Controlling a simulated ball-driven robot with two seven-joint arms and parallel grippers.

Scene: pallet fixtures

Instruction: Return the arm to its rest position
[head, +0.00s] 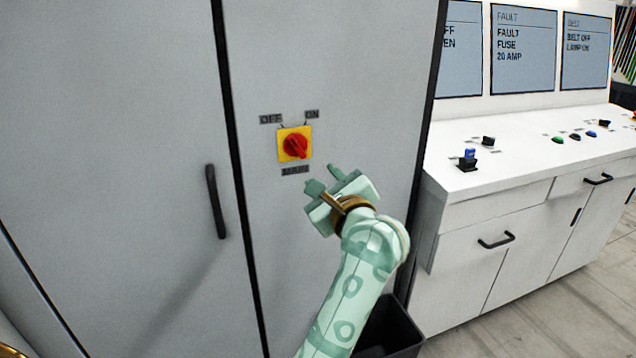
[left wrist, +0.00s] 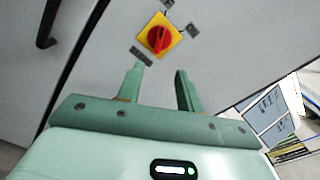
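My left gripper (head: 324,179) is in front of the grey cabinet, just below and to the right of a red rotary switch (head: 296,146) on a yellow plate. In the left wrist view the two green fingers (left wrist: 160,72) stand apart with nothing between them. The red switch (left wrist: 159,39) shows beyond the fingertips, and the fingers look clear of it. OFF and ON labels sit above the switch and a MAIN label below it. I cannot tell for sure which label the knob points to. My right gripper is in neither view.
The grey cabinet door (head: 120,130) with a black handle (head: 215,202) is at left. A white console (head: 530,170) with buttons, drawers and screens stands at right. A dark open bin (head: 392,335) is on the floor beside my arm.

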